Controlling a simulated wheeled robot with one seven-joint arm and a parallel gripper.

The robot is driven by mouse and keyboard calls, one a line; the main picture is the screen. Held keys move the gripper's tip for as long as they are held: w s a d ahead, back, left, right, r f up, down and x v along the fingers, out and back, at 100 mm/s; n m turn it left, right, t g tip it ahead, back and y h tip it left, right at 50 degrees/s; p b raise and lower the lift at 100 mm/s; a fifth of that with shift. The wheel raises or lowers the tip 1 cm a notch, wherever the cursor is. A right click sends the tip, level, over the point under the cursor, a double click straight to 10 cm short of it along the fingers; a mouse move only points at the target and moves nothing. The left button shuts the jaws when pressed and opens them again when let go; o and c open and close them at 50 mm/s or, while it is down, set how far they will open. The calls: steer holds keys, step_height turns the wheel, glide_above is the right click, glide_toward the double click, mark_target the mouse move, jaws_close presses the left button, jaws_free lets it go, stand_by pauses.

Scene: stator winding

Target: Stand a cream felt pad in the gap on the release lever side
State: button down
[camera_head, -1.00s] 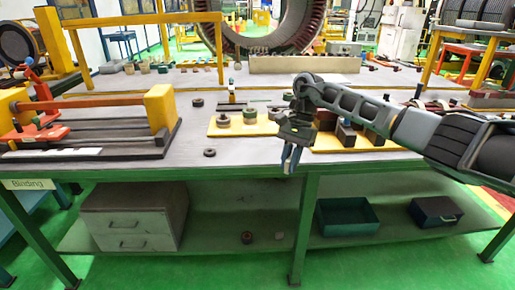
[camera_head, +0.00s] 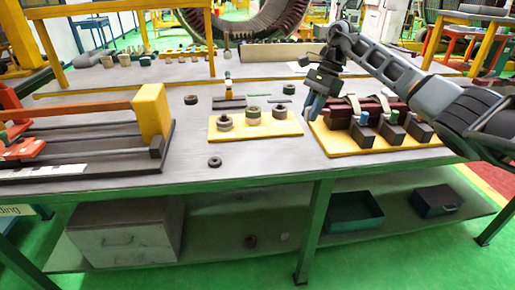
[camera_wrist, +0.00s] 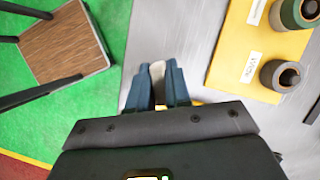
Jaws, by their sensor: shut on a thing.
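My gripper (camera_head: 312,106) hangs fingers down in the head view, in front of the left edge of the right-hand yellow board. In the wrist view its blue fingers (camera_wrist: 157,86) are shut on a small cream piece, the felt pad (camera_wrist: 157,70), whose tip shows between them. The head view does not show the pad clearly. A fixture (camera_head: 85,165) with dark rails, an orange bar (camera_head: 70,108) and a yellow end block (camera_head: 152,112) lies on the table at left, apart from my gripper. Its left end is cut off. I cannot make out a release lever or the gap.
A yellow board (camera_head: 217,134) with several rolls stands mid-table; another yellow board (camera_head: 345,148) holds dark blocks at right. A dark ring (camera_head: 215,162) lies near the front edge. Bare tabletop (camera_head: 190,150) shows between fixture and boards. A stool (camera_wrist: 62,42) shows in the wrist view.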

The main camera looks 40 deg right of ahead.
steer(key=p, duration=0.3)
glide_above(265, 157)
steer(key=d, duration=0.2)
steer(key=f, duration=0.6)
steer(key=shift+s+a+f, duration=0.15)
steer(key=shift+a+f, duration=0.1)
steer(key=shift+f, duration=0.15)
steer(key=shift+a+f, duration=0.1)
steer(key=shift+f, duration=2)
steer(key=shift+f, duration=0.15)
steer(key=c, duration=1.1)
jaws_free()
steer(key=shift+o, duration=0.2)
